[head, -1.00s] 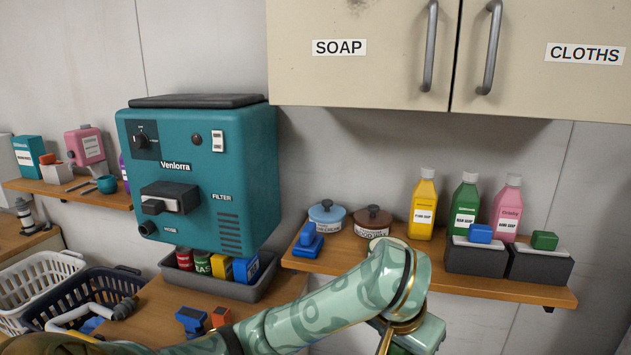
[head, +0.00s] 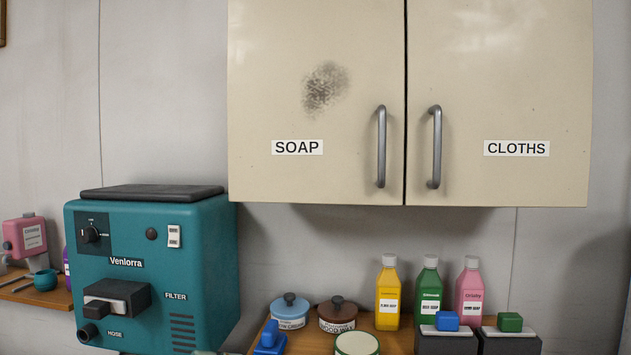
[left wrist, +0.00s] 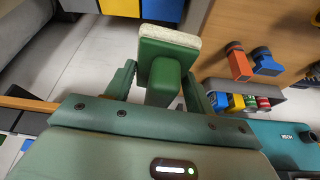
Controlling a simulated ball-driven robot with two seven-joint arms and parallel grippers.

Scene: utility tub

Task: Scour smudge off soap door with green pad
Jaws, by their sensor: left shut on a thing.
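The soap door (head: 265,60) is the left cream cabinet door, shut and labelled SOAP. A dark grey, speckled smudge (head: 325,88) marks it above the label and left of the handle. In the left wrist view my left gripper (left wrist: 160,82) is shut on the green handle of a green pad (left wrist: 170,52). The pad's pale, rough face (left wrist: 170,36) points away from the gripper. The head view shows neither my left gripper nor this pad, so their distance from the door cannot be told. My right gripper is in no view.
The cloths door (head: 500,90) adjoins on the right. Metal handles (head: 381,147) stand out from both doors. Below are a teal machine (head: 150,270), several bottles (head: 388,295), pots (head: 290,312) and dark boxes topped with a blue block (head: 447,321) and a green block (head: 510,322).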

